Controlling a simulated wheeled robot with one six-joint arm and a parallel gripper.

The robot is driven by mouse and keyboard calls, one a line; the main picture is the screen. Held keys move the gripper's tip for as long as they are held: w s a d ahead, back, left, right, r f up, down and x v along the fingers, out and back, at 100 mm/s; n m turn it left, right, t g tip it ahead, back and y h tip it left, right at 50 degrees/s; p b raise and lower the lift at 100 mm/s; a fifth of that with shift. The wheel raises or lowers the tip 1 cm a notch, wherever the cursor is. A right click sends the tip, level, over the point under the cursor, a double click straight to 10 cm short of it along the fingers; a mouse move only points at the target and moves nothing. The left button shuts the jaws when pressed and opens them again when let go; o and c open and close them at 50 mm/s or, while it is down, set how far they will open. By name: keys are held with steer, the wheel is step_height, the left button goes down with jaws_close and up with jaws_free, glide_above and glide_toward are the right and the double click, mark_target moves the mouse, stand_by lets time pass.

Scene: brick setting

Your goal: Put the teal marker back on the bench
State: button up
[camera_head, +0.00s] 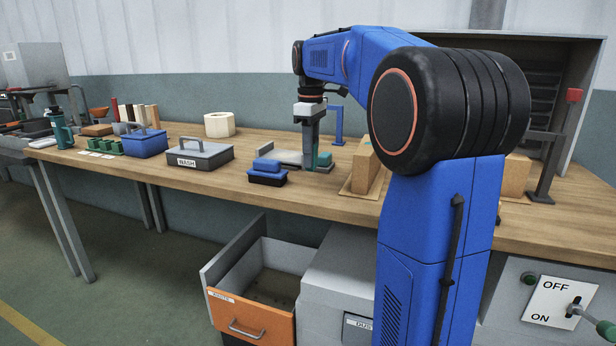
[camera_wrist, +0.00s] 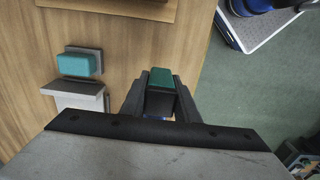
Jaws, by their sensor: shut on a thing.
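My gripper (camera_wrist: 161,92) is shut on the teal marker (camera_wrist: 162,102), a small dark green-teal block between the two fingers in the wrist view. In the head view my gripper (camera_head: 309,158) points down, low over the bench (camera_head: 210,176). The near finger hides most of what it holds there. A teal patch (camera_head: 324,158) shows just right of the fingers; I cannot tell whether it is the held marker or another block. Whether the marker touches the bench is unclear.
A brighter teal block (camera_wrist: 76,65) on a grey base lies beside a grey slab (camera_wrist: 82,98). A blue box (camera_head: 267,175) stands left of my gripper and a cardboard box (camera_head: 365,167) right. An open orange-fronted drawer (camera_head: 250,318) juts out below the bench edge.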

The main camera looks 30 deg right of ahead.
mark_target(311, 171)
steer(key=shift+f, duration=2.7)
steer(key=shift+f, duration=0.1)
steer(key=o, duration=0.8)
steer(key=shift+o, duration=0.2)
steer(key=shift+d, duration=0.1)
step_height(311, 171, up, 12)
steer(key=shift+r, duration=0.15)
steer(key=shift+s, duration=0.1)
